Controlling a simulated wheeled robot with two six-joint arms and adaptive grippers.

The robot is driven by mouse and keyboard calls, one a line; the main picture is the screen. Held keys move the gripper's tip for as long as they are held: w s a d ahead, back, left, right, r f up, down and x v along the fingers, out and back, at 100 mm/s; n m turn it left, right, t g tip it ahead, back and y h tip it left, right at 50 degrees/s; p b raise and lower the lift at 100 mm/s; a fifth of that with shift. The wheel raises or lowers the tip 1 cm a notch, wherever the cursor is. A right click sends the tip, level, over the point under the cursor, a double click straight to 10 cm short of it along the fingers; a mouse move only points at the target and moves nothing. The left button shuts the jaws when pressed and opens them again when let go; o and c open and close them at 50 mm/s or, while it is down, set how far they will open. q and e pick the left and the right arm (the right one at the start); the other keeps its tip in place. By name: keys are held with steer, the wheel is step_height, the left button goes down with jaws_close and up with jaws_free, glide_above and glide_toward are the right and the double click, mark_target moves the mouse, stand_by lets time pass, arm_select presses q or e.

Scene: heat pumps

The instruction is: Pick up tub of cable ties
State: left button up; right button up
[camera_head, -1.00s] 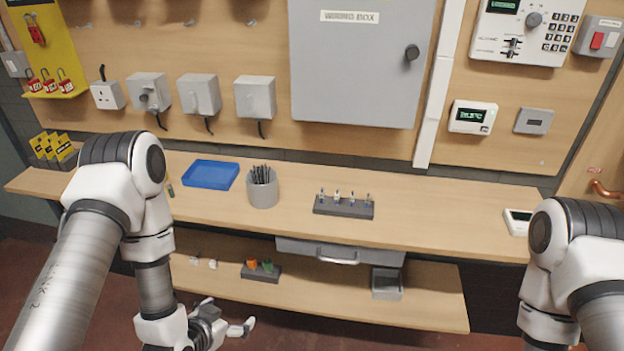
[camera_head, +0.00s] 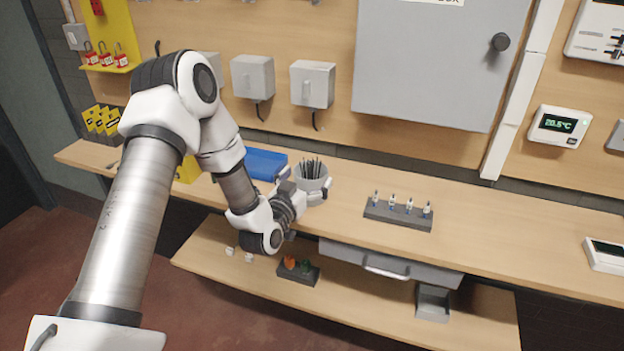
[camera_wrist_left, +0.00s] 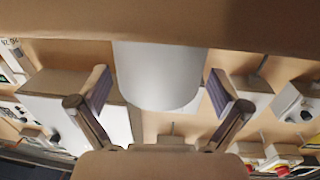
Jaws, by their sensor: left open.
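The tub of cable ties (camera_head: 314,194) is a grey round pot with dark ties sticking up out of it. It stands upright on the workbench in the head view. My left gripper (camera_head: 305,181) is at the tub, with its fingers open on either side of it. In the left wrist view the tub (camera_wrist_left: 158,75) sits between the two spread fingers of my left gripper (camera_wrist_left: 163,92), with gaps visible on both sides. My right gripper is not in view.
A blue tray (camera_head: 264,164) lies just left of the tub. A dark rack of small bottles (camera_head: 398,214) stands to the right. The wooden bench (camera_head: 480,225) is clear between and beyond them. A lower shelf holds a small block with orange and green pieces (camera_head: 298,270).

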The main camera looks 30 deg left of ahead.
arm_select(q)
steer(key=shift+w, duration=0.3)
steer(key=c, duration=1)
steer(key=shift+r, duration=0.2)
